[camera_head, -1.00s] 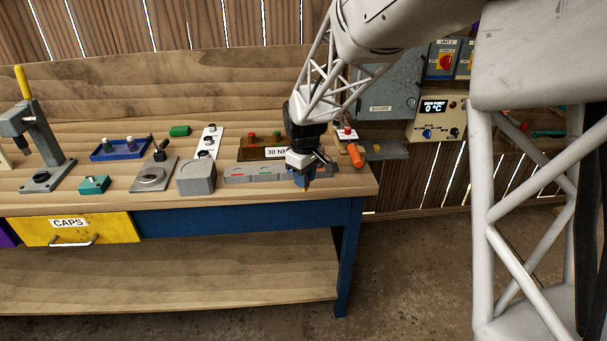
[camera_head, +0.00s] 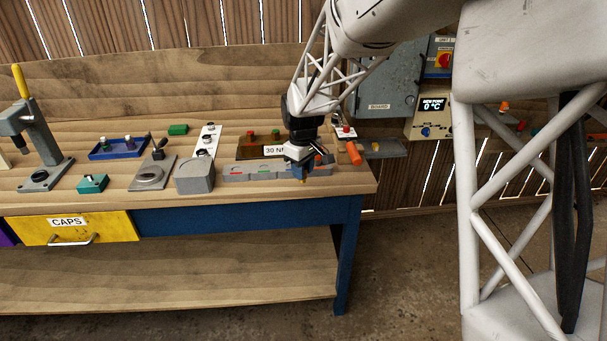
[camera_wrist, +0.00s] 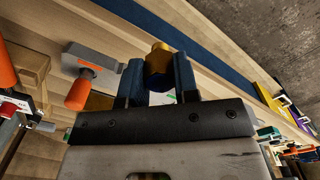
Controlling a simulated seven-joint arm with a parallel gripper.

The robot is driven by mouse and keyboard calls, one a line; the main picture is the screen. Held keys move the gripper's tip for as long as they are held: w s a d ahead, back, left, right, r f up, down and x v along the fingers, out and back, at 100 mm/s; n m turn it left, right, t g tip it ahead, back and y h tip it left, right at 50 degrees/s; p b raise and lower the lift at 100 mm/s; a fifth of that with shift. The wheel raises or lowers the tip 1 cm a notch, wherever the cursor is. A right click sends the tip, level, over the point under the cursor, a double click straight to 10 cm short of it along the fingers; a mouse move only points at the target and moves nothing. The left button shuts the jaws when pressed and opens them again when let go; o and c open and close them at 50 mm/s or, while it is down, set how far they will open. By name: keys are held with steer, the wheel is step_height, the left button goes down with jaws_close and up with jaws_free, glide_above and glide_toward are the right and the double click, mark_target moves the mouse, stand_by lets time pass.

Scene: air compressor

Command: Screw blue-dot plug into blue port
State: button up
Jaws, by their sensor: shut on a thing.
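A brass-coloured plug (camera_wrist: 158,60) sits between the two fingers of my gripper (camera_wrist: 158,75) in the wrist view. My gripper is shut on it. A small patch of blue shows by the plug, but I cannot tell if it is the dot. I cannot make out a blue port.
An orange-handled tool (camera_head: 353,152) lies right of the block. A brown tray (camera_head: 252,153) with a "30 NM" label stands behind it. A grey box (camera_head: 195,176) stands to the left. The bench's front edge is close to my gripper.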

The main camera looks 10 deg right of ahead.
steer(key=w+d+r+m, duration=0.1)
steer(key=w+r, duration=0.2)
steer(key=w, duration=1)
steer(key=w+d+r+m, duration=0.1)
steer(key=w+r, duration=0.1)
steer(key=w, duration=1.2)
steer(key=shift+w+r+m, duration=0.3)
steer(key=shift+r+m, duration=0.1)
steer(key=shift+d, duration=0.1)
steer(key=shift+f, duration=0.1)
steer(key=shift+f, duration=2.8)
steer(key=shift+f, duration=1.05)
steer(key=o, duration=1.1)
steer(key=shift+c, duration=0.2)
step_height(320, 180, up, 8)
